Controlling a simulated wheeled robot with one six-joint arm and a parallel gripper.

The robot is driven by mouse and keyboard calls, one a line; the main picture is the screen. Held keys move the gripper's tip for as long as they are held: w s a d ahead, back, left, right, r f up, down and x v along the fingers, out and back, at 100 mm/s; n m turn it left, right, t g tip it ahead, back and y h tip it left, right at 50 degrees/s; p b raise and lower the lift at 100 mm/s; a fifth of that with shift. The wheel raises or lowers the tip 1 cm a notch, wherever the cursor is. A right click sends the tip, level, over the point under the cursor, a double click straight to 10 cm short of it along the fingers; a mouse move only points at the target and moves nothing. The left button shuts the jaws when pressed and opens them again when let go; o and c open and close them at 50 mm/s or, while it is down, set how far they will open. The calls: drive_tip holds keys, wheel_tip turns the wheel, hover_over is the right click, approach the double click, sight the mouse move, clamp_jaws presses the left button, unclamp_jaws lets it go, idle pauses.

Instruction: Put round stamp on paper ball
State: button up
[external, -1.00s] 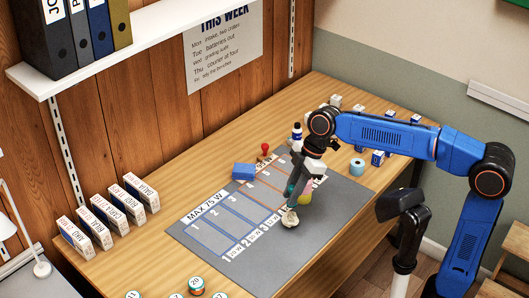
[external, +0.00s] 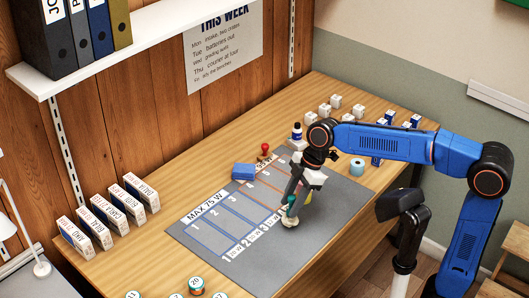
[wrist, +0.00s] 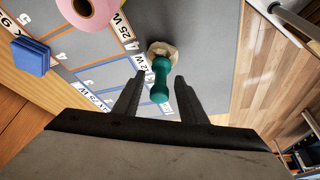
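The round stamp (wrist: 160,80) has a teal handle with a round knob. It stands on the crumpled off-white paper ball (wrist: 158,48), its knob toward the wrist camera; its lower end meets the ball. In the external view the stamp (external: 291,204) appears just above the paper ball (external: 289,222) on the grey mat, close to my gripper. My gripper (wrist: 160,76) is open. Its two dark fingers are on either side of the stamp, with a visible gap on each side. In the external view the fingertips are partly hidden.
A blue block (external: 244,171) and a red-handled stamp (external: 265,149) are at the mat's far edge. A pink roll (wrist: 90,10) lies on the mat (wrist: 200,25). The mat's front is clear.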

drive_tip(key=v, duration=1.2)
drive_tip(key=shift+r, duration=0.2)
drive_tip(key=w+d+f+m+t, duration=0.1)
drive_tip(key=w+d+f+m, duration=0.2)
drive_tip(key=d, duration=0.5)
drive_tip(key=d+f+m+t+h, duration=0.1)
drive_tip(key=d+f+m+t, duration=0.2)
drive_tip(key=d, duration=0.6)
drive_tip(key=w+d+f+m, duration=0.25)
drive_tip(key=d+m, duration=0.25)
drive_tip(key=d, duration=0.3)
drive_tip(key=s+d+f+m+t+h, duration=0.1)
drive_tip(key=s+d+f+m, duration=0.3)
drive_tip(key=d+f, duration=0.3)
drive_tip(key=s+d+f+m+t+h, duration=0.1)
drive_tip(key=s+d+f+m, duration=0.4)
drive_tip(key=d, duration=0.8)
wheel_tip(320, 180, down, 3)
drive_tip(key=shift+m+h, duration=0.7)
drive_tip(key=shift+m, duration=0.1)
drive_tip(key=shift+d, duration=0.1)
